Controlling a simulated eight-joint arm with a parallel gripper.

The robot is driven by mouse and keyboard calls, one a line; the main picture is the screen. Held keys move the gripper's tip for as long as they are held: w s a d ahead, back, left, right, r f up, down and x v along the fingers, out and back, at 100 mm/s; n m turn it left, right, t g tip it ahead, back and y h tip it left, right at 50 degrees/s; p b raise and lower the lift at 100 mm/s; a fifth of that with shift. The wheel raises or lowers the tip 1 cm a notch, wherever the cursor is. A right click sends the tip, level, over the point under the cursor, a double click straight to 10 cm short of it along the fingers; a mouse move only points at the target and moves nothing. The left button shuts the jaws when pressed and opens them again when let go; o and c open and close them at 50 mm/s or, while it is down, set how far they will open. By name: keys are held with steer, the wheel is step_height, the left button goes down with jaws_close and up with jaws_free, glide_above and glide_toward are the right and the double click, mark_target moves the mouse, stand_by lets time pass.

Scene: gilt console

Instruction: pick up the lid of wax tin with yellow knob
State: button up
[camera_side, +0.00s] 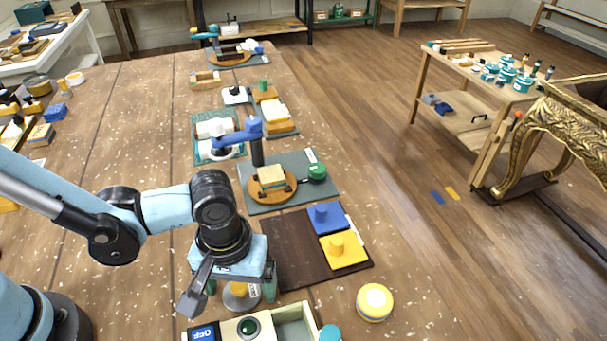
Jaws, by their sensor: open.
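A small round grey tin (232,301) stands at the front of the table, with a yellow knob (239,288) on its lid and a pale label on its right side. It fits the wax tin with yellow knob. My gripper (231,298) is open and points down over it, with one finger to the left of the tin and one to the right. The gripper body hides part of the lid. I cannot tell how far the fingertips are above the table or whether they touch the tin.
A box with an OFF label and green button (249,326) stands close in front. A green mat (262,204) lies behind. Bare table is at left.

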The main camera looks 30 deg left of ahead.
steer(key=shift+c, duration=0.5)
steer(key=c, duration=1)
steer(key=shift+r, duration=0.2)
steer(key=shift+c, duration=0.2)
